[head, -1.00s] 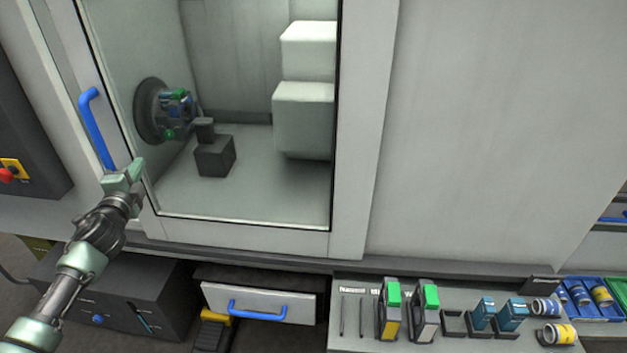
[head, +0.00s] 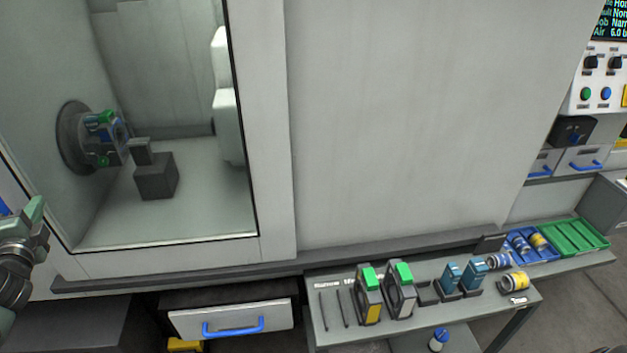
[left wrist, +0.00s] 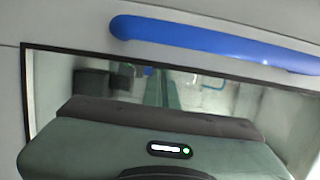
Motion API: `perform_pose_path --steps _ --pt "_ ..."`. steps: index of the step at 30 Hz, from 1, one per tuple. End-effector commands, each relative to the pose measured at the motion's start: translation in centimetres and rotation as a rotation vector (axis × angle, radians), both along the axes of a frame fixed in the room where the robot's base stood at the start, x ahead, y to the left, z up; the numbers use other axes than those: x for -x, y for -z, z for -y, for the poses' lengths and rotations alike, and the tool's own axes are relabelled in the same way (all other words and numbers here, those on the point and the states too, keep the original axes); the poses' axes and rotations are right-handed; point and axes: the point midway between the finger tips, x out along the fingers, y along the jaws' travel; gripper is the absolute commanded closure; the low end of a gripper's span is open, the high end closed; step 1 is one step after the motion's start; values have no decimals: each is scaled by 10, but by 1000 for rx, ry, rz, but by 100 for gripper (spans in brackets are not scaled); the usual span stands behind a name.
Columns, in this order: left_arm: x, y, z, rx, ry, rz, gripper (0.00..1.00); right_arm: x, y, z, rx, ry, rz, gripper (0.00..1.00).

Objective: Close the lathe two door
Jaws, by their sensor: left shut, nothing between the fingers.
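The lathe door is a pale grey frame (head: 268,130) around a large window, through which the chuck (head: 75,135) shows. Its blue bar handle (head: 3,207) is cut off at the left edge of the head view. The handle (left wrist: 220,42) runs across the top of the left wrist view. My left gripper (head: 37,207) is at the left edge, just right of the visible bit of handle. It is shut with nothing in it. In the left wrist view its fingers (left wrist: 163,88) lie below the handle; I cannot tell whether they touch. My right gripper is not in view.
A plain pale panel (head: 390,120) lies right of the door. Below are a drawer with a blue handle (head: 232,328) and a shelf (head: 325,292) with tool holders, blue parts and rolls. Blue and green bins (head: 572,237) stand at its right end.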

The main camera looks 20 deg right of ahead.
Motion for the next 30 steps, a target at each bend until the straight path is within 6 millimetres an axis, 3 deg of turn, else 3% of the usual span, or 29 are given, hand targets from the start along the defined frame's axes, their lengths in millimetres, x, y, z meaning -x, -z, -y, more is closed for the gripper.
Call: perform_pose_path --steps 1,14,30 --pt "0 -4 -7 -2 -14 3 100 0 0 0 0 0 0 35" --pt "4 -3 -9 -4 -18 3 100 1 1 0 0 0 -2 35" --pt "71 0 2 -4 -1 1 100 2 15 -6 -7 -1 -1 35"
